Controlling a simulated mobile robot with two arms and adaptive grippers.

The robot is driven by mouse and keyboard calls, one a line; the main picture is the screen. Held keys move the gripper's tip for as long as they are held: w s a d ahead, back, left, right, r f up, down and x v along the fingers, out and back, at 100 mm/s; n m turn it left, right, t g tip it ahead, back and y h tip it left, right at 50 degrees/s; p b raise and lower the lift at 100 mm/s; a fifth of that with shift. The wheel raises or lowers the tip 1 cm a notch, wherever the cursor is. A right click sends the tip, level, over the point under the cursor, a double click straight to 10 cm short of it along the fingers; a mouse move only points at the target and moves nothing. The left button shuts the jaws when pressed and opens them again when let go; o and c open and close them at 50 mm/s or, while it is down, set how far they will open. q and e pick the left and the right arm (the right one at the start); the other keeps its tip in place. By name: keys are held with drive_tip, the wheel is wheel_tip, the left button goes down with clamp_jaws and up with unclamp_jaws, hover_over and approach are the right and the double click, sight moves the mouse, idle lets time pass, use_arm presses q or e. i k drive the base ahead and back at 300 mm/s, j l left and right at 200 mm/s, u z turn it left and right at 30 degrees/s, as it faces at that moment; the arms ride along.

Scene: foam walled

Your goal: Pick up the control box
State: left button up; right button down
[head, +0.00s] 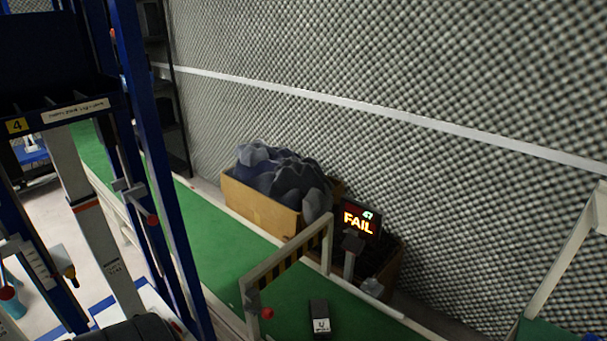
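A small dark box (319,318) with a white label on its near end lies on the green surface (285,310) at the bottom middle of the head view. It may be the control box, but its label is too small to read. A dark display (360,220) showing "FAIL" in lit letters stands on a short post behind it. Neither of my grippers can be made out in the head view.
A light frame with a striped barrier (285,262) stands just left of the dark box. A cardboard box (262,207) of dark grey foam sits behind, against the foam wall (400,60). A blue rack (165,190) fills the left side.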

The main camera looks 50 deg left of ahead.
sight(321, 330)
drive_tip(key=u, duration=0.9)
